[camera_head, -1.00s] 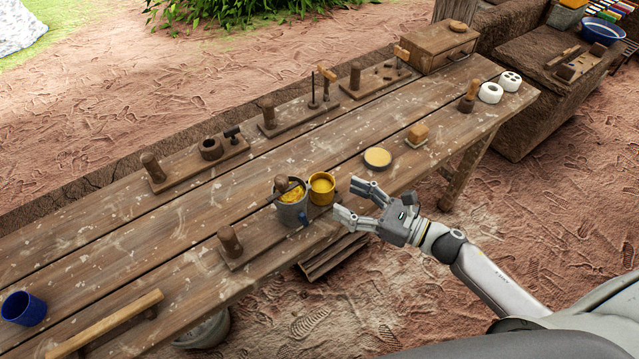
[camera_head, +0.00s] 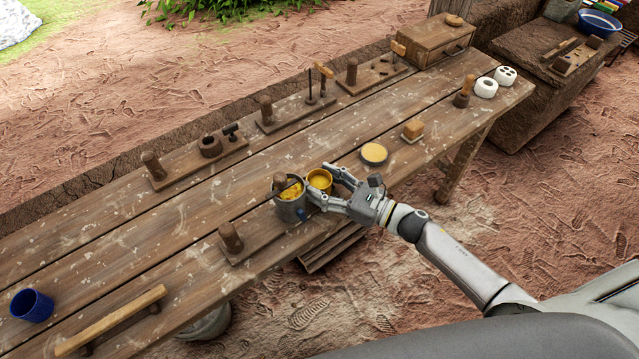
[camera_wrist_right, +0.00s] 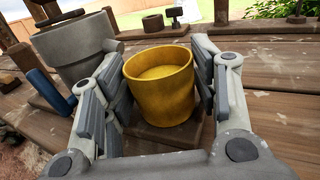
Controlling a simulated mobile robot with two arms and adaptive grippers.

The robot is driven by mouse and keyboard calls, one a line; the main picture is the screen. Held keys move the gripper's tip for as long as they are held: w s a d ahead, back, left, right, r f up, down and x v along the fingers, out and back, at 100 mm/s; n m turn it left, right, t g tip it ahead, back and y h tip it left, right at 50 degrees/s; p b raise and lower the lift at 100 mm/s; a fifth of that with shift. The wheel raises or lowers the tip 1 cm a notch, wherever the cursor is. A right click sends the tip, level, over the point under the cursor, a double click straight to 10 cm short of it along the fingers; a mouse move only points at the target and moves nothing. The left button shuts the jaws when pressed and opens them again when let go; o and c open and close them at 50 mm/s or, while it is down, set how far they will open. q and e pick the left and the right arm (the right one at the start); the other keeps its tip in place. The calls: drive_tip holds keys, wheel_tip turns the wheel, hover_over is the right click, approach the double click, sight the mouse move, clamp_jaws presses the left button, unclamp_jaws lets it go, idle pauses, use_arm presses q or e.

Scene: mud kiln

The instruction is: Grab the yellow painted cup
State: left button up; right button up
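The yellow painted cup (camera_head: 319,180) stands upright on the wooden table, close to the right of a grey mug. In the right wrist view the cup (camera_wrist_right: 160,85) sits between the two fingers of my right gripper (camera_wrist_right: 158,100), with yellow contents inside. My right gripper (camera_head: 330,183) is open around the cup; a gap shows at the left finger, and the right finger is very near its side. Contact there cannot be told. In the head view the fingers partly hide the cup. My left gripper is not in view.
The grey mug (camera_head: 291,209) with yellow contents and a tool stands just left of the cup, near my left finger. A round yellow dish (camera_head: 374,154) and a small block (camera_head: 413,130) lie to the right. A blue cup (camera_head: 32,305) stands far left.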

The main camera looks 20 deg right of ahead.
drive_tip(key=c, duration=0.5)
drive_tip(key=shift+c, duration=0.2)
drive_tip(key=shift+r, duration=0.15)
